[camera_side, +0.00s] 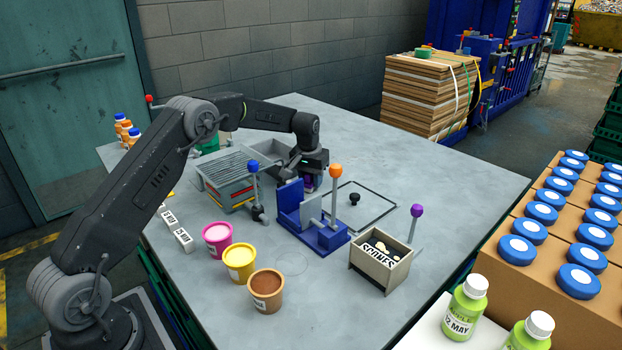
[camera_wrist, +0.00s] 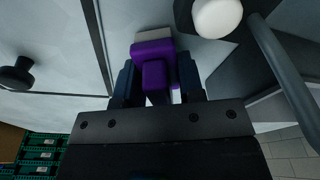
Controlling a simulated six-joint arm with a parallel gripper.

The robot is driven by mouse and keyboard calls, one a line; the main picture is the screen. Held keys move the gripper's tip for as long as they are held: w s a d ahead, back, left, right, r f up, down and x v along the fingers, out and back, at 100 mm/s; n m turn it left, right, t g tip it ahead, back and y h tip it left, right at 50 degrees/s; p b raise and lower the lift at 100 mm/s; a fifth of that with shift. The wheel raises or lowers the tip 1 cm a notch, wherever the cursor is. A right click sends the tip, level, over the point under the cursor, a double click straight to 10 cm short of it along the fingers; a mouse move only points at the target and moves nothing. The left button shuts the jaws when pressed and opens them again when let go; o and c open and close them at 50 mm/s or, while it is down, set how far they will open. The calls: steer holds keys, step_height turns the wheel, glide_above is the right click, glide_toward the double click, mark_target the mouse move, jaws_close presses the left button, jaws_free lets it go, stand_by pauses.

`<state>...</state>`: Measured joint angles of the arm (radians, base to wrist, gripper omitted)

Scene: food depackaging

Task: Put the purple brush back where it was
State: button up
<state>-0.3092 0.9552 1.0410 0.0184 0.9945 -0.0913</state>
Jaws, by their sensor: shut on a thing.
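The purple brush (camera_wrist: 154,72) sits between the two fingers of my gripper (camera_wrist: 158,82) in the wrist view. Its pale bristle end (camera_wrist: 153,34) points toward the top of the picture. The gripper is shut on the brush's purple body. In the side view my gripper (camera_side: 309,172) is low over the table, behind the blue fixture, with a bit of the purple brush (camera_side: 308,184) showing below it. The fixture partly hides the brush there, and I cannot tell whether it touches the table.
The blue fixture (camera_side: 326,238) with an orange-knobbed lever stands just in front. A black-knobbed panel (camera_side: 372,207) lies to the right, and a slatted grey bin (camera_side: 228,190) stands left. Three cups and a scones box (camera_side: 380,272) are nearer. The table's right side is clear.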

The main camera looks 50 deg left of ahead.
mark_target(308, 174)
steer(key=shift+f, duration=0.2)
steer(key=o, duration=1)
steer(key=shift+c, duration=0.2)
steer(key=r, duration=0.4)
steer(key=s+r, duration=0.1)
steer(key=r, duration=0.7)
steer(key=shift+s+d+r, duration=0.15)
steer(key=shift+s+d, duration=0.15)
steer(key=shift+d, duration=0.1)
steer(key=s+d+r+m+t, duration=0.2)
steer(key=s+d+r, duration=0.95)
steer(key=s, duration=0.45)
steer(key=s+d+f+m+t, duration=0.1)
steer(key=s+d+f, duration=0.1)
steer(key=s, duration=0.8)
steer(key=s+d+f+m+t, duration=0.1)
steer(key=s+d, duration=0.3)
steer(key=s, duration=0.7)
steer(key=shift+d+f+h, duration=0.35)
steer(key=shift+f+h, duration=0.05)
steer(key=shift+f, duration=0.45)
